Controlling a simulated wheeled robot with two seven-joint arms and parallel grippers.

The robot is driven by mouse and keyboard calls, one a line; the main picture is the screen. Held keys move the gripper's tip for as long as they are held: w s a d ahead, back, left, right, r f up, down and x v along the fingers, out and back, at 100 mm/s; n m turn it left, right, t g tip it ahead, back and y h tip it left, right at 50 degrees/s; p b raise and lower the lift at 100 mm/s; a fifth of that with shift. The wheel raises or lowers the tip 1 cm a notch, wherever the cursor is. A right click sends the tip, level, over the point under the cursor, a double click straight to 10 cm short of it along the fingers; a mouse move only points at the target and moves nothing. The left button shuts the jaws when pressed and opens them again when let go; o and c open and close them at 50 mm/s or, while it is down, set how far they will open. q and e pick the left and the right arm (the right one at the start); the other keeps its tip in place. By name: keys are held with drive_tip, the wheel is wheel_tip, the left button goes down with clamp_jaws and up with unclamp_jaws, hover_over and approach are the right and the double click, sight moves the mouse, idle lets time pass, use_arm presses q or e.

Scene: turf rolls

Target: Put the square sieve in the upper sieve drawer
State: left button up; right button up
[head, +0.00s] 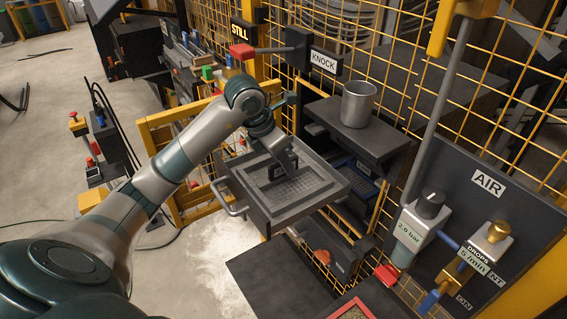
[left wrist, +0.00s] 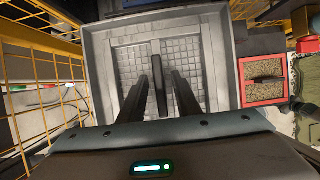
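The square sieve (head: 302,187) is a grey mesh square lying inside the pulled-out upper sieve drawer (head: 313,206), inside its raised rim. In the left wrist view the sieve (left wrist: 126,66) looks lined up with the drawer's rim (left wrist: 213,60), with a dark upright grip bar (left wrist: 157,75) at its middle. My left gripper (head: 284,168) is over the sieve; in the wrist view its two dark fingers (left wrist: 160,90) stand apart on either side of the bar, with gaps showing. Whether the sieve is fully seated is hard to tell. My right gripper is not in view.
The drawer's handle (head: 229,203) sticks out at front left. A metal cup (head: 358,104) stands on the dark shelf (head: 350,133) behind. A red-rimmed tray of granules (left wrist: 262,91) lies right of the drawer. A yellow mesh fence (head: 160,130) and an AIR panel (head: 490,215) flank the place.

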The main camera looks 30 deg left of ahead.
use_arm(q)
drive_tip(key=shift+r, duration=0.1)
drive_tip(key=shift+r, duration=0.1)
drive_tip(key=shift+s+a+r, duration=0.1)
drive_tip(key=shift+r, duration=0.2)
drive_tip(key=b+v, duration=0.3)
drive_tip(key=v, duration=0.7)
drive_tip(key=shift+s+r, duration=0.2)
drive_tip(key=shift+r, duration=0.35)
